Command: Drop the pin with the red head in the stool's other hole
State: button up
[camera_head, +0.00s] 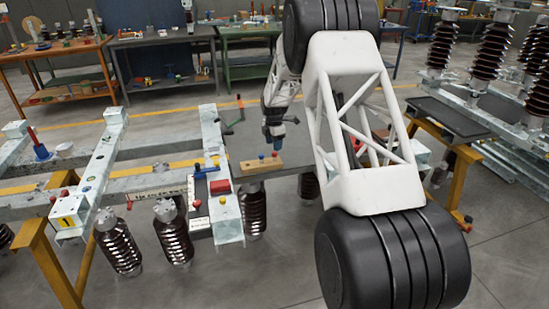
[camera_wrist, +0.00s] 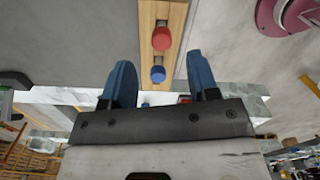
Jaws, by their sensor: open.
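A wooden block (camera_head: 262,168) sits on the grey bench plate. It carries a red-headed pin (camera_head: 275,155) and a blue-headed pin (camera_head: 262,157) close together. In the wrist view the block (camera_wrist: 150,15) runs away from me, with the red head (camera_wrist: 161,39) farther off and the blue head (camera_wrist: 158,74) nearer. My gripper (camera_head: 273,136) is above the block. Its blue fingers (camera_wrist: 159,64) are apart and empty, with both heads seen between them. The pin shafts and any free hole are not clear; I cannot tell which part is the stool.
Pale metal beams (camera_head: 100,165) and brown ribbed insulators (camera_head: 172,235) stand to the left. A pink-red round part (camera_wrist: 285,20) is at the wrist view's upper right.

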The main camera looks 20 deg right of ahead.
aim_at(274, 153)
jog(key=shift+f, duration=0.55)
jog(key=shift+s+f, duration=0.15)
jog(key=shift+f, duration=2.5)
grip_shut()
jog(key=shift+r, duration=0.15)
